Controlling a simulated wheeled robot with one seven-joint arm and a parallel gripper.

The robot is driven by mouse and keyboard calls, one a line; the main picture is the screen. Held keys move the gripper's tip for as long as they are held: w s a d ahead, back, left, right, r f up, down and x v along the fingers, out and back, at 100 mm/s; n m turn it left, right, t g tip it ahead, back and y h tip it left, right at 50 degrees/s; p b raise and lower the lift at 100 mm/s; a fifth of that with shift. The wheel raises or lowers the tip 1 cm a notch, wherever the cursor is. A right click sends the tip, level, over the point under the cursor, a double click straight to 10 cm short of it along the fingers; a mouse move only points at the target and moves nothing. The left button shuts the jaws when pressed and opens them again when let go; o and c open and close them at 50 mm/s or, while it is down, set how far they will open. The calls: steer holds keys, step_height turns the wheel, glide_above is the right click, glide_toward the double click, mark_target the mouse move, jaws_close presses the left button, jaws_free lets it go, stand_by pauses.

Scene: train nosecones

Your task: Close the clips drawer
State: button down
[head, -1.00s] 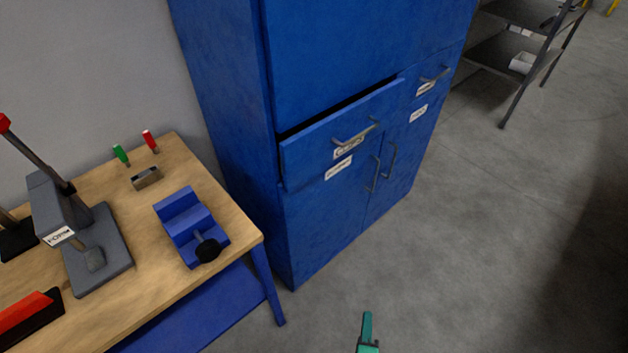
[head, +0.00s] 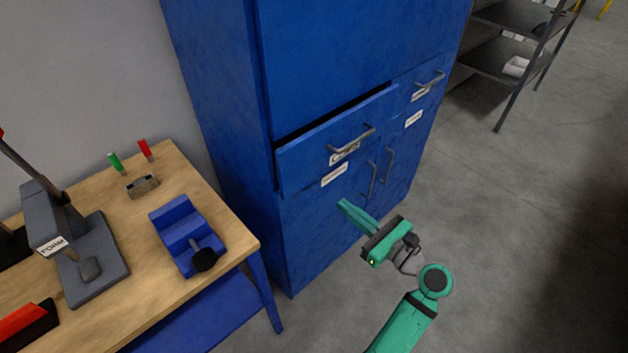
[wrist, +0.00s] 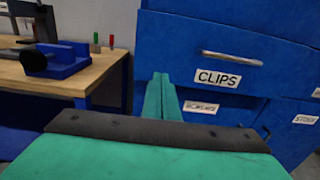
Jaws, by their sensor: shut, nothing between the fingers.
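The clips drawer (head: 305,150) is in the blue cabinet, left of a second drawer. It stands slightly open, with a dark gap along its top edge. It has a grey bar handle (head: 352,139) and a white label, which reads CLIPS in the wrist view (wrist: 218,78). My green gripper (head: 341,203) is shut and empty. In the head view it shows below the drawer, in front of the lower doors. In the wrist view its fingers (wrist: 160,76) point toward the cabinet, left of the CLIPS label. I cannot tell whether they touch the cabinet.
The blue cabinet (head: 215,130) stands beside a wooden workbench (head: 120,290). The bench holds a blue vise (head: 187,236), a grey press (head: 98,265) and small red and green items. Grey floor (head: 500,230) is open to the right, with a dark shelf (head: 500,52) behind.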

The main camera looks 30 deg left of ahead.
mark_target(302, 171)
steer(key=x, duration=1.4)
steer(key=shift+r, duration=0.1)
